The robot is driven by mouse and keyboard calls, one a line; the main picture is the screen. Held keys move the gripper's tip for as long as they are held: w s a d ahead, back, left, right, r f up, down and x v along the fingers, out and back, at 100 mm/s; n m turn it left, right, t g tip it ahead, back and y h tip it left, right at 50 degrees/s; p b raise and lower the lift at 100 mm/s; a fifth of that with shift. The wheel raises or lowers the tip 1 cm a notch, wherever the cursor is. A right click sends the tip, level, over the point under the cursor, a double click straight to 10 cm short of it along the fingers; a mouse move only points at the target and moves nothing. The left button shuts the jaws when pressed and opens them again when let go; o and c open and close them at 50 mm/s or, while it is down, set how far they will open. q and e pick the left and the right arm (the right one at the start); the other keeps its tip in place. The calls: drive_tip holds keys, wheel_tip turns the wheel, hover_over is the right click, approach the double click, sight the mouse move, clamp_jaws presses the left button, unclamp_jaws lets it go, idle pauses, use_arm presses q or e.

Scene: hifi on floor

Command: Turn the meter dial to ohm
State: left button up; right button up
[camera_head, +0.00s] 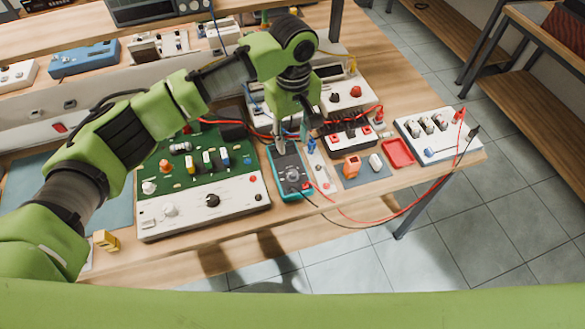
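The meter (285,183) is a teal-edged dark multimeter lying on the wooden workbench. Its round dial (292,175) shows on its face, but the markings are too small to read. My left arm reaches in from the left, and my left gripper (281,148) points down over the upper part of the meter, just behind the dial. The gripper hides the meter's far end. I cannot tell whether its fingers are open or shut, or whether they touch the meter. My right gripper is not in view.
Left of the meter stands a green circuit board unit (205,185) with knobs. Right of it are small parts on a blue mat (350,180), a red tray (397,153) and a white unit (437,140). Red and black leads cross the bench's front edge. Tiled floor lies beyond.

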sight(293, 172)
use_arm(q)
wheel_tip(293, 172, down, 14)
drive_tip(key=p, duration=0.2)
drive_tip(key=shift+r+p, duration=0.2)
drive_tip(key=shift+p, duration=0.2)
clamp_jaws()
